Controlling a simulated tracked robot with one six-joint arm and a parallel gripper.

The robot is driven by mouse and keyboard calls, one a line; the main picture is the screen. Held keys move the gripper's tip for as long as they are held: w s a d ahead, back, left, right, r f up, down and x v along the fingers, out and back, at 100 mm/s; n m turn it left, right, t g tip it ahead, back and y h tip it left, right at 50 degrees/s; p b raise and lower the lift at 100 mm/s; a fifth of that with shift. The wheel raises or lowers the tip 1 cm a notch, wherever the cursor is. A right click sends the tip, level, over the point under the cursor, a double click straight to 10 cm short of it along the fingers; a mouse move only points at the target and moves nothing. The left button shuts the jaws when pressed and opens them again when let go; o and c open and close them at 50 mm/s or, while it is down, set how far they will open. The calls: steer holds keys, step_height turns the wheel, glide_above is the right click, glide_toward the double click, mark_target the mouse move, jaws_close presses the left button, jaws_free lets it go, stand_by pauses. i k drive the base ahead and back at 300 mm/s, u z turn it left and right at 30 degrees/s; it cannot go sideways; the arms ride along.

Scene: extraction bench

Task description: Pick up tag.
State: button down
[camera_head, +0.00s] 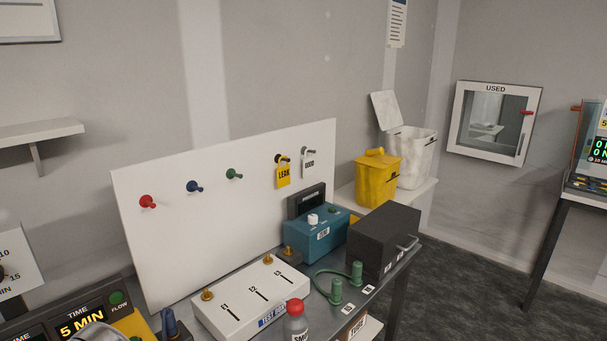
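A yellow tag (284,178) marked LEAK hangs from a dark peg on the white peg board. A white tag (308,168) with small dark lettering, perhaps GOOD, hangs from a pale peg just to its right. The two tags hang side by side and apart. I cannot tell which of them the task means.
The white board (150,250) also carries red, blue and green pegs. Before it on the bench stand a white test box (250,297), a teal device (310,243), a dark box (385,235) and a red-capped bottle (296,322). A yellow bin (377,180) stands behind.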

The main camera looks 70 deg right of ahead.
mark_target(309, 164)
steer(key=z, duration=0.8)
steer(key=k, duration=0.5)
